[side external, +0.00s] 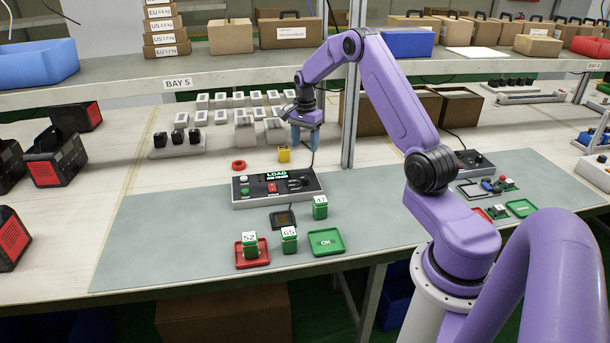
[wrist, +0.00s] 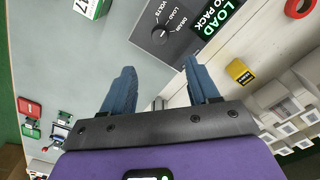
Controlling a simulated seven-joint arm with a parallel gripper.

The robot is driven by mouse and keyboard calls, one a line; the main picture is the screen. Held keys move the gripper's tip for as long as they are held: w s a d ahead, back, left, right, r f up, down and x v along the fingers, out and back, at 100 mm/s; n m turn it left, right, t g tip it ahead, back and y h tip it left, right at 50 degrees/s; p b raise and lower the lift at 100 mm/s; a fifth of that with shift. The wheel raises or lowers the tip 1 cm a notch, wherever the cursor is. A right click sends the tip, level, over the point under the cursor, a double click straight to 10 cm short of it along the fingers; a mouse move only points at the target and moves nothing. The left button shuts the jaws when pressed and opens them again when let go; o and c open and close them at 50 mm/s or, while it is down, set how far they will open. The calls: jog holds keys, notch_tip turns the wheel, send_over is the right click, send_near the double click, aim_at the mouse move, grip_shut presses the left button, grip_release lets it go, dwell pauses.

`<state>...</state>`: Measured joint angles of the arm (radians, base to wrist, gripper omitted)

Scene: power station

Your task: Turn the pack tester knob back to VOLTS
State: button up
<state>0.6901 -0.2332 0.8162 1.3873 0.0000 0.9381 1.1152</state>
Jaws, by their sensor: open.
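The pack tester (side external: 240,197) is a grey box with a dark face on the grey-green mat. Its display (side external: 277,174) reads LOAD with a smaller line under it; in the wrist view (wrist: 221,17) the lines read LOAD and NO PACK. The round dark knob (wrist: 162,36) is at the tester's right end, among the labels VOLTS, LOAD and DRAIN; its pointer is too small to read surely. My gripper (side external: 305,137) is open and empty, above and behind the tester's right end. In the wrist view its blue fingers (wrist: 158,75) are spread, with the knob beyond their tips, apart from them.
Green packs stand in front of the tester: 52 (side external: 250,244) on a red tray, 65 (side external: 289,240), and another (side external: 320,208) at the right. A green OK tray (side external: 326,242) is empty. A yellow block (side external: 284,154) and red ring (side external: 238,165) lie behind. A post (side external: 351,110) stands near my arm.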

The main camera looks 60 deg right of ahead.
aim_at(305, 177)
notch_tip(305, 177, down, 13)
jog(key=shift+r, duration=0.1)
dwell(0.3)
jog(key=c, duration=1)
